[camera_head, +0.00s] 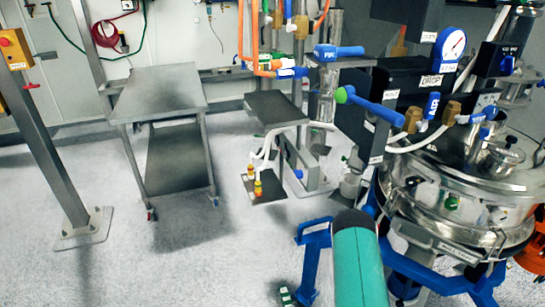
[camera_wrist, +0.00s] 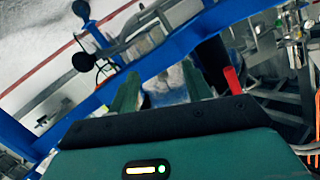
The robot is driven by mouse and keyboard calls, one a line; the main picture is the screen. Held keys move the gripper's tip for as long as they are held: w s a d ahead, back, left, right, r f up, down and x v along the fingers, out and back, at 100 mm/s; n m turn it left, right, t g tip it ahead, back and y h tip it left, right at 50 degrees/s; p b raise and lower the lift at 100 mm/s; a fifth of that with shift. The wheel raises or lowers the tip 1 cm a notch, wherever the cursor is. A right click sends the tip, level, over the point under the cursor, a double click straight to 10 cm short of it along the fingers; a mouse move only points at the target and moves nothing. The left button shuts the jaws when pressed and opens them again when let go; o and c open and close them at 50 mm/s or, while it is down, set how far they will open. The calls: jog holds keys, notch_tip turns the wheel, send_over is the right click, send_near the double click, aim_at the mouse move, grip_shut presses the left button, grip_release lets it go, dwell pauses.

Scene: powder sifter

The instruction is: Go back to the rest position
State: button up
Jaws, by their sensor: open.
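My gripper (camera_wrist: 163,88) shows in the wrist view with its two dark green fingers spread apart. No object is held between them; a blue beam (camera_wrist: 150,62) and pale floor show behind. In the head view a teal part of my arm rises at the bottom, right of centre, and the gripper's fingers cannot be made out there. The steel powder sifter (camera_head: 470,200) stands to the right of the arm, on a blue frame (camera_head: 440,283). I cannot tell from the picture how close the arm is to the frame.
A two-shelf steel cart (camera_head: 160,92) stands at the left back, beside a metal post (camera_head: 45,150) with a yellow control box (camera_head: 14,50). A small pedal platform (camera_head: 262,190) is on the floor at the centre. Valves and a pressure gauge (camera_head: 453,45) hang above the sifter. The left front floor is clear.

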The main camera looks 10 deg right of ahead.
jog(key=w+a+r+n+y, duration=0.2)
jog(key=w+a+r+y, duration=0.35)
jog(key=w+r, duration=0.85)
jog(key=s+a+r+n+y, duration=0.1)
jog(key=a+r+n+y, duration=0.1)
jog(key=a+r, duration=0.6)
jog(key=a+r+n+y, duration=0.2)
jog(key=a+r, duration=0.4)
jog(key=r, duration=0.4)
jog(key=s+a+r+n+g+y, duration=0.25)
jog(key=s+a+r+n, duration=0.25)
jog(key=s+a+r, duration=0.65)
jog(key=s+a+r+n, duration=0.1)
jog(key=s+r+n, duration=0.1)
jog(key=s, duration=0.6)
jog(key=s+a+r+n+g, duration=0.1)
jog(key=s+a+r+n, duration=0.1)
jog(key=s, duration=0.6)
jog(key=shift+v, duration=0.95)
jog(key=shift+w, duration=0.1)
